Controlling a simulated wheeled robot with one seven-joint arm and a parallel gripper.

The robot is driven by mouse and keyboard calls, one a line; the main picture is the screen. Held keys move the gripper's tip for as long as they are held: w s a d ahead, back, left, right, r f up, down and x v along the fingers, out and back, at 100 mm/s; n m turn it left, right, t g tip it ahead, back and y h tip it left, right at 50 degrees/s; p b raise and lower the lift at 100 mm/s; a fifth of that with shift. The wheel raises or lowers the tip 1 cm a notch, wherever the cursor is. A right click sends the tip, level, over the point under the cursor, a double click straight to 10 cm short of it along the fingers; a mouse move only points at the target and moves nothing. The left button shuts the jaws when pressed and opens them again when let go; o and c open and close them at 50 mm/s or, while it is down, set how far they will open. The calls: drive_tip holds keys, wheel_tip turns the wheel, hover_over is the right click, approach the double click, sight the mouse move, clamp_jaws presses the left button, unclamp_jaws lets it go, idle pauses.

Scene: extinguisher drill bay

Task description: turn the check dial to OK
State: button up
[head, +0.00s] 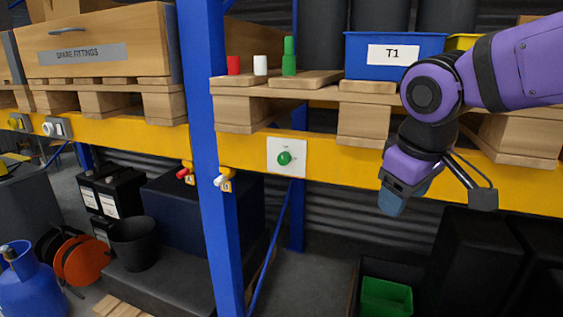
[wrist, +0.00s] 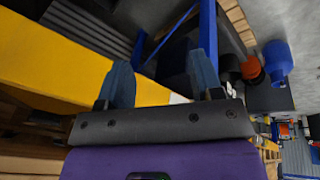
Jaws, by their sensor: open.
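My gripper (head: 392,203) hangs before the yellow beam at the right in the head view, fingers pointing down. In the wrist view its two blue fingers (wrist: 163,78) are apart, with nothing held between them. A white plate with a round green knob (head: 285,158) is on the yellow beam, well left of my gripper. Farther left on the beam are a grey plate with a white knob (head: 56,128) and a yellow knob (head: 17,122). The lettering by the knobs is too small to read, so I cannot tell which is the check dial.
A blue upright (head: 211,130) carries red and white levers tagged A and B. Above the beam are a blue T1 bin (head: 393,55), small red, white and green cylinders, and a SPARE FITTINGS crate (head: 100,45). The space before the green knob is clear.

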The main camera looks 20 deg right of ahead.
drive_tip(key=w+f+n+g+h, duration=0.1)
drive_tip(key=w+f+n+h, duration=0.25)
drive_tip(key=w+n, duration=0.3)
drive_tip(key=n+t+h, duration=0.7)
drive_tip(key=n+t, duration=0.4)
drive_tip(key=n, duration=0.5)
approach(282, 160)
drive_tip(key=x, duration=0.9)
drive_tip(key=shift+d, duration=0.1)
drive_tip(key=shift+c, duration=0.4)
drive_tip(key=c, duration=0.8)
drive_tip(key=shift+c, duration=0.2)
